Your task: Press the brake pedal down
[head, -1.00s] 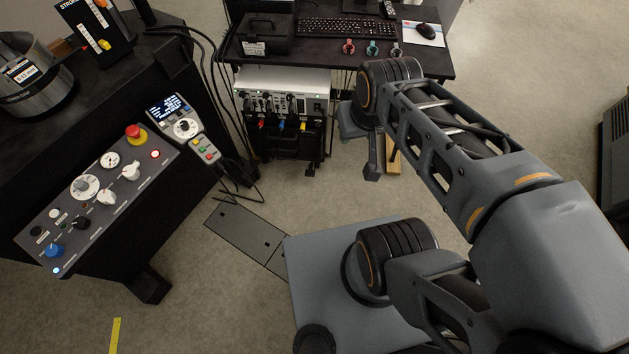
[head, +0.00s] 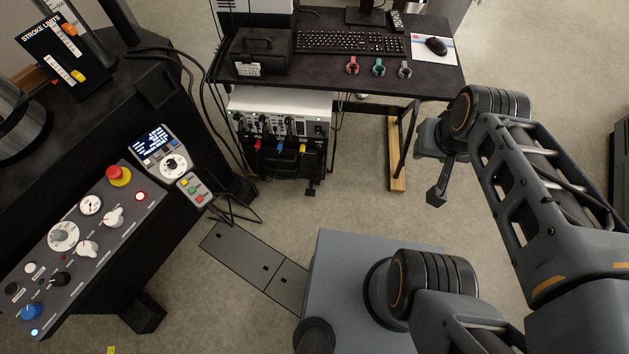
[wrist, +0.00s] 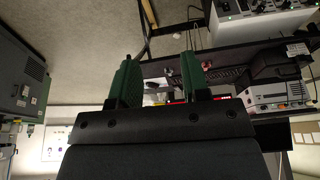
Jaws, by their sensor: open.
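A small black foot piece (head: 311,191) sticks out at floor level below the front of the instrument cart in the head view. It may be the brake pedal, but it is too small and dark to tell whether it is up or down. My gripper (wrist: 157,70) shows in the wrist view as two green fingers standing apart, with nothing between them. In the head view, the end of my arm (head: 437,188) hangs in the air to the right of the cart, apart from the foot piece.
A desk (head: 430,80) with a keyboard (head: 350,42) and mouse stands at the back. A white instrument (head: 280,115) sits under it. Loose cables lie left of the cart. A control console (head: 90,235) fills the left. A grey floor plate (head: 255,267) lies in front. Floor between cart and arm is clear.

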